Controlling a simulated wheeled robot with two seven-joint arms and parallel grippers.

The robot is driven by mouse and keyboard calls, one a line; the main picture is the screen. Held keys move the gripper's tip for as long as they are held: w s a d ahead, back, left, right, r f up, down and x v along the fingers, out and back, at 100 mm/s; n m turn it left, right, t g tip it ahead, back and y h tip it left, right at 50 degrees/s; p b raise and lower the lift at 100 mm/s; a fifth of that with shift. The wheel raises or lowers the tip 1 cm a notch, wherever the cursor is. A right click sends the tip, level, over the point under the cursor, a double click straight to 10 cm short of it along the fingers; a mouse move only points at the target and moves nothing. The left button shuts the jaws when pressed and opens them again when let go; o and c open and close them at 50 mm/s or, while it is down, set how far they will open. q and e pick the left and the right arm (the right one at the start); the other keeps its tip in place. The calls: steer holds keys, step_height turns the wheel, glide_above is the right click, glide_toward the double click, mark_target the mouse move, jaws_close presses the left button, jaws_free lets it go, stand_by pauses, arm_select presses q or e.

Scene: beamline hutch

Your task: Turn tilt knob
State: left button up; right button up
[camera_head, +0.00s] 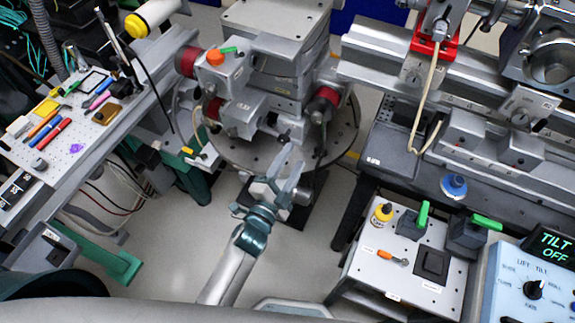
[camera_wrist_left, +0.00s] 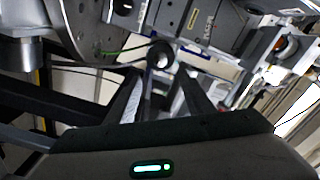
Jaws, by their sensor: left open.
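My left gripper (camera_head: 291,160) reaches up from the bottom middle in the head view. Its two fingers are apart and nothing is between them. Just beyond the fingertips is a small dark knob (camera_head: 284,137) on the lower front of the grey stage (camera_head: 275,65). In the left wrist view a dark round knob end (camera_wrist_left: 160,56) lies just ahead of the open fingers (camera_wrist_left: 165,80). The wrist view does not clearly show whether they touch. A blue control box (camera_head: 530,285) at the lower right has a display (camera_head: 552,252) reading "TILT OFF". My right gripper is not in view.
Red-ended motors (camera_head: 320,103) and cables surround the stage on its round base (camera_head: 345,135). A tool board (camera_head: 75,145) is at the left. Floor is clear left of my gripper.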

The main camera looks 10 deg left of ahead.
arm_select(q)
steer(key=shift+v, duration=1.25)
